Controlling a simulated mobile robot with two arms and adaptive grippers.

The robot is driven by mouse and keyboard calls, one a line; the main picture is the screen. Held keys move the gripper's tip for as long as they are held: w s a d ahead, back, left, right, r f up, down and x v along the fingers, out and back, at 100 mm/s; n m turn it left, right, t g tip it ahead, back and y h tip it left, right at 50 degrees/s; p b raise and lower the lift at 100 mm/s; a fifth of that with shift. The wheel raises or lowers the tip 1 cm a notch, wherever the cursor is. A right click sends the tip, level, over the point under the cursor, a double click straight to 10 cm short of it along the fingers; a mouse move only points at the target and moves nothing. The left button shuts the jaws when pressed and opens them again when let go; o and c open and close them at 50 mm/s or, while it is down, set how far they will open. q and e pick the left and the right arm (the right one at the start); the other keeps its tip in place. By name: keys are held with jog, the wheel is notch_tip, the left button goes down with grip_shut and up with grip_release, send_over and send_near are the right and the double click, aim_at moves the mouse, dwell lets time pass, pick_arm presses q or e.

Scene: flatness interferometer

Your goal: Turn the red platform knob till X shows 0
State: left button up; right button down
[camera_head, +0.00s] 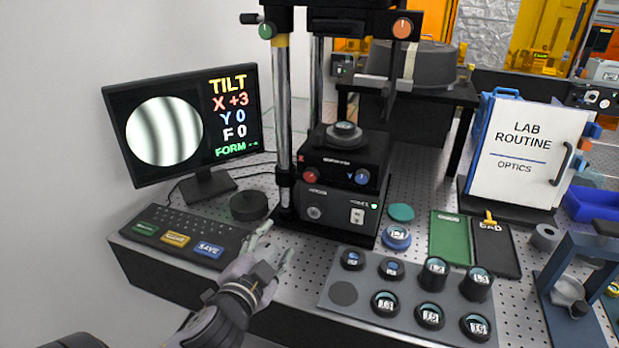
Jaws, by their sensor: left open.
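The red platform knob (310,175) sits on the left of the black platform's front face, marked X. A blue knob (362,177) marked Y sits on the right of the same face. The monitor (183,126) reads TILT, X +3, Y 0, F 0 and FORM --, beside a round picture of dark and light upright fringes. My left gripper (272,250) is open and empty, in front of the instrument, below and left of the red knob and apart from it. My right gripper is not in view.
A keyboard (185,232) with coloured keys and a dark round puck (249,205) lie left of the instrument. A grey tray (343,312) of labelled round pieces stands at front right. A metal column (282,130) rises just left of the red knob.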

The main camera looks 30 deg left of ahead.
pick_arm(q)
notch_tip(320, 180, up, 4)
jog(key=w+m+t, duration=0.1)
jog(key=m+t, duration=0.1)
jog(key=p, duration=0.2)
send_near(310, 177)
jog(key=shift+h, duration=0.3)
jog(key=x, duration=0.9)
jog(key=shift+w+a, duration=0.2)
jog(key=shift+w, duration=0.15)
jog(key=shift+c, duration=0.2)
jog(key=c, duration=1.1)
jog(key=shift+c, duration=0.2)
jog(key=shift+n+b, duration=0.3)
jog(key=shift+n, duration=0.1)
